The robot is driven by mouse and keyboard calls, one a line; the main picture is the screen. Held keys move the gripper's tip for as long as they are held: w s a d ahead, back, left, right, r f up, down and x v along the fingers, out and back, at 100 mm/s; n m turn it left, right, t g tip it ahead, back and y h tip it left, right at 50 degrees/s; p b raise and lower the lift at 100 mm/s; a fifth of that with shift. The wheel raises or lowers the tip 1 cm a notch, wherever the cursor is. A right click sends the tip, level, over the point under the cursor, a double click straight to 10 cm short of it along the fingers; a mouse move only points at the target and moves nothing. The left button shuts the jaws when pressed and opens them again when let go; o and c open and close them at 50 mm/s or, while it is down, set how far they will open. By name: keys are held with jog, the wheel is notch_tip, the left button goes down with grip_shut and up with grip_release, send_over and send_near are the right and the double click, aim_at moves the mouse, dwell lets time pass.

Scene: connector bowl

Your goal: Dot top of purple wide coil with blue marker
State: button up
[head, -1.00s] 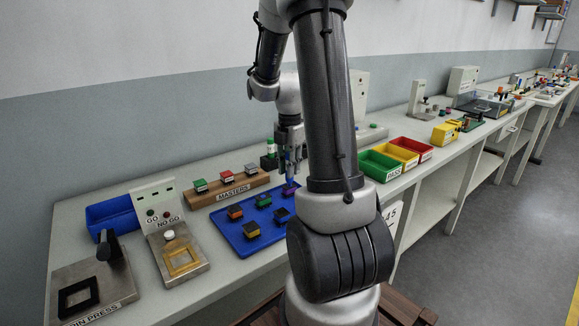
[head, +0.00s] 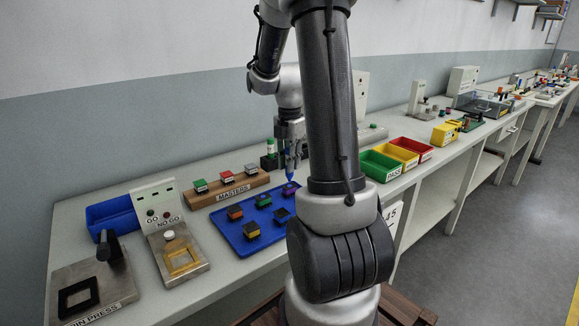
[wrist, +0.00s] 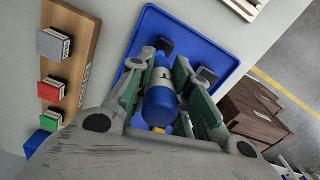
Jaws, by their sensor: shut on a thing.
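My gripper (head: 290,148) is shut on a blue marker (head: 290,165), which points down, tip lowest. The marker also shows between the fingers in the wrist view (wrist: 160,98). A purple-topped coil (head: 289,189) sits at the far right corner of the blue tray (head: 232,236). The marker tip is just above that coil; a gap or a dot on it is too small to tell.
Several other coils, including a yellow-sided one (head: 251,230), stand on the tray. A wooden masters block (head: 228,190) lies behind it. Green, yellow and red bins stand to the right, the green one (head: 380,166) nearest. A go/no-go gauge (head: 180,262) stands at the left.

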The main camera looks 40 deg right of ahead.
jog(key=shift+r, duration=2.55)
jog(key=shift+c, duration=0.2)
jog(key=shift+s, duration=0.15)
